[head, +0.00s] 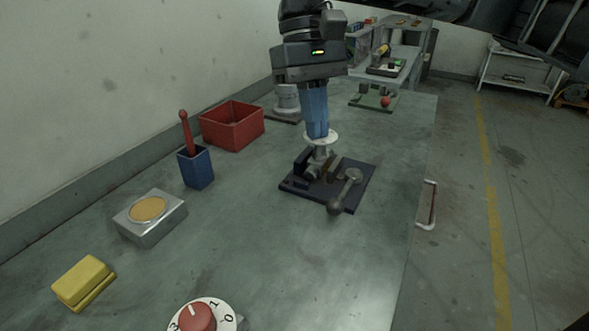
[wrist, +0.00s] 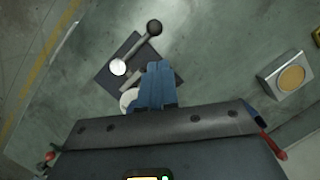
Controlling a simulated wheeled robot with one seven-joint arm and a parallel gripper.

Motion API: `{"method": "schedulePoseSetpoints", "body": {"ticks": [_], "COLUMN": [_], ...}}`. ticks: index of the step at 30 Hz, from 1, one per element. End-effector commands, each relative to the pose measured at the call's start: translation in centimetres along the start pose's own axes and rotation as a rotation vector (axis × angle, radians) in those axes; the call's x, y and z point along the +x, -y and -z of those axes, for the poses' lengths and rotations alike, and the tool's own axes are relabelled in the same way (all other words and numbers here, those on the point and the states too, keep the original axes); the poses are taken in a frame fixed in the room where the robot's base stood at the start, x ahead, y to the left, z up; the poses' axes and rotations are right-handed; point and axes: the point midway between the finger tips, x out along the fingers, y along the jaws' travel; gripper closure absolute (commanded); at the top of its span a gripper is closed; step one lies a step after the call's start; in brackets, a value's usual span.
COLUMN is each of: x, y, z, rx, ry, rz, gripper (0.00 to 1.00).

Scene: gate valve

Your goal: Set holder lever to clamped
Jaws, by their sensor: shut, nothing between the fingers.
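The holder is a dark base plate (head: 300,187) on the bench, with a metal valve body (head: 318,165) in it and a pale round flange (head: 323,138) on top. The holder lever (head: 346,190) is a grey arm with a ball knob at its near end, at the right of the plate. My gripper (head: 317,134) is shut and empty, its blue fingers pointing down at the flange, apart from the lever. In the wrist view the lever (wrist: 137,48) lies beyond my fingertips (wrist: 156,64). My fingers hide part of the valve. Whether the fingertips touch the flange, I cannot tell.
A red bin (head: 232,126), a blue cup with a red-handled tool (head: 195,167), a silver box with a tan disc (head: 150,217), a yellow block (head: 83,283) and a red dial (head: 197,318) stand left and near. The bench in front of the plate is clear.

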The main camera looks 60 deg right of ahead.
Motion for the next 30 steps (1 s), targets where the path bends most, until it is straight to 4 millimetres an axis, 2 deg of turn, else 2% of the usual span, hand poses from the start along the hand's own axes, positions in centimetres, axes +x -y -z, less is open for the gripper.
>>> {"method": "schedulePoseSetpoints", "body": {"ticks": [3, 11, 16, 30], "x": [-0.1, -0.1, 0.7, 8.2], "y": [-0.6, -0.5, -0.5, -0.5], "z": [0.1, 0.1, 0.1, 0.0], "rx": [0.005, 0.004, 0.004, 0.003], "ry": [-0.003, -0.003, -0.002, -0.001], "rz": [-0.016, -0.015, -0.014, -0.012], "gripper": [1.00, 1.00, 1.00, 1.00]}}
